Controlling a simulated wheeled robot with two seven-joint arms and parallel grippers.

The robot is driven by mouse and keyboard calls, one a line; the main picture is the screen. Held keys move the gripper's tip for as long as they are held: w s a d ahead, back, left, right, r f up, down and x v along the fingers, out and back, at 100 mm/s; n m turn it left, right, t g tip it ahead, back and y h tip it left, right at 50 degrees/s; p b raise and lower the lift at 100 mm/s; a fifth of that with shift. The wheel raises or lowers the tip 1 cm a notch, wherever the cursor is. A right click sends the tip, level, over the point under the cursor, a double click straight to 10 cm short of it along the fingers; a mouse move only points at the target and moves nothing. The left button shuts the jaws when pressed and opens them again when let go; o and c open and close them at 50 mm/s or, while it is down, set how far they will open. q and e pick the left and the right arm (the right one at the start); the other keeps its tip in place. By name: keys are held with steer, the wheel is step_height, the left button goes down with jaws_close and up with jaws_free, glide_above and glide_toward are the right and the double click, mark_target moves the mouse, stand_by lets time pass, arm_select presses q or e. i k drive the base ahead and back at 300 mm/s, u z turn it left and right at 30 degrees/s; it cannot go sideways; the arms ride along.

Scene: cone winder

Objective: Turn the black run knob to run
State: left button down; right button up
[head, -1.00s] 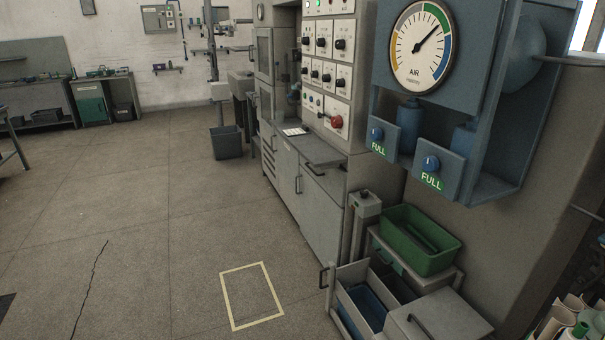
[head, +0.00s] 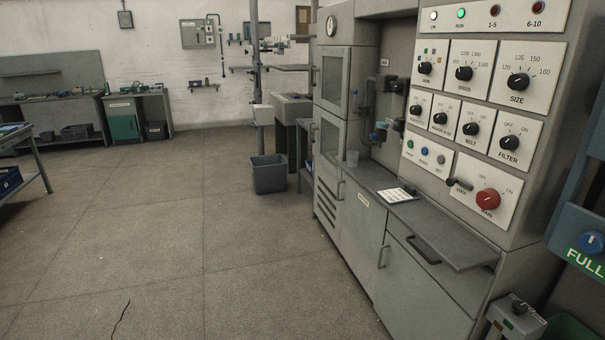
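A grey control panel (head: 428,150) on the right of the head view carries several black knobs on white plates. One black knob (head: 425,68) at the upper left has small coloured marks around it. A SPEED knob (head: 464,73), a SIZE knob (head: 518,82) and a FILTER knob (head: 509,142) are among the others. A separate black knob (head: 519,308) sits on a small grey box at the lower right edge; its label is too small to read. I cannot tell which black knob is the run knob. Neither of my grippers is in view.
Above the knobs, a white lamp (head: 433,15) and a green lamp (head: 461,13) look lit. A red MAIN knob (head: 487,200) sits low on the panel. A grey shelf (head: 440,225) juts out below it. The floor (head: 200,240) to the left is open.

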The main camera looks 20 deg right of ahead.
mark_target(519, 308)
steer(key=z, duration=0.5)
steer(key=i, duration=1.7)
steer(key=z, duration=2.05)
steer(key=i, duration=0.9)
steer(key=z, duration=0.65)
